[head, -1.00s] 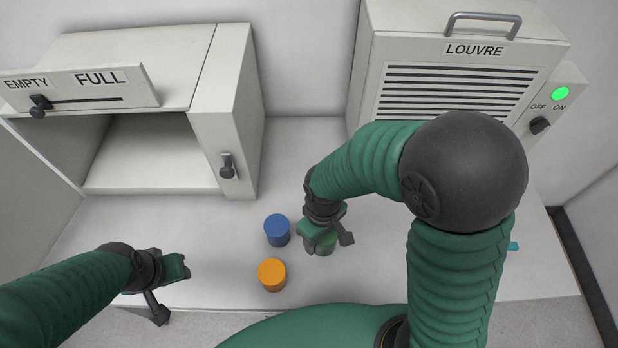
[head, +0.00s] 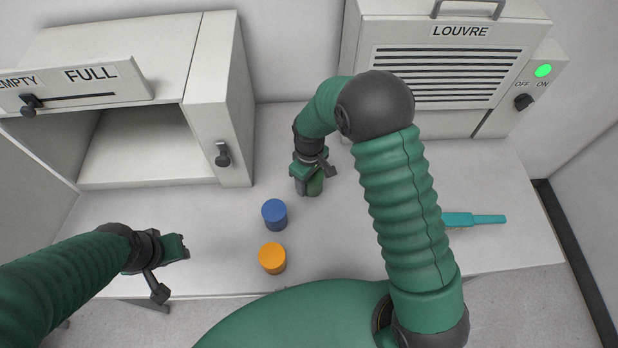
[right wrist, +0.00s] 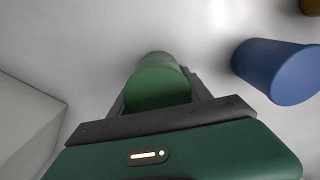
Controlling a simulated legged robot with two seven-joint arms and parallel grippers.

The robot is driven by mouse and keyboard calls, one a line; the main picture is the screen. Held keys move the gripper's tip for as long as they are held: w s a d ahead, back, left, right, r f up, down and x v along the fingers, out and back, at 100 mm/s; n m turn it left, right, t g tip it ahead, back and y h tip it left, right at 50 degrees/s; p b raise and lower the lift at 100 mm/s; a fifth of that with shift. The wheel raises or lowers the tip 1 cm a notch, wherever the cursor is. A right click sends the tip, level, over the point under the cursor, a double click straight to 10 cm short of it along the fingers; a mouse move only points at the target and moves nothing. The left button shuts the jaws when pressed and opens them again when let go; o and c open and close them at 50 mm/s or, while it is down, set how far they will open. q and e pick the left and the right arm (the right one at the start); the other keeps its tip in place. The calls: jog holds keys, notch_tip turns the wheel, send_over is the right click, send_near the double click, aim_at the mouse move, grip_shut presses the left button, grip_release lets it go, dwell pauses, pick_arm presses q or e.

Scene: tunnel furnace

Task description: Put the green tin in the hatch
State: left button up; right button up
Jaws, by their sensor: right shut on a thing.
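The green tin (head: 312,187) is between the jaws of my right gripper (head: 309,177), behind and to the right of the blue tin. The right wrist view also shows the green tin (right wrist: 157,86) held between the fingers; I cannot tell whether it clears the table. The hatch (head: 150,172) is the open-fronted white box at the left, with an empty interior, left of my right gripper. My left gripper (head: 183,247) is over the table in front of the hatch, holding nothing visible; its jaw gap is unclear.
A blue tin (head: 274,214) and an orange tin (head: 272,258) stand mid-table. The hatch's side column (head: 221,120) has a dark knob. The louvre unit (head: 440,80) stands at the back right, its lamp green. A teal tool (head: 475,219) lies at the right.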

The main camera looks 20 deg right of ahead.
jog(key=shift+w+d+f, duration=0.2)
jog(key=shift+d+f, duration=0.1)
jog(key=shift+d, duration=0.1)
jog(key=o, duration=1.7)
jog(key=shift+d, duration=0.2)
jog(key=shift+s+a, duration=0.1)
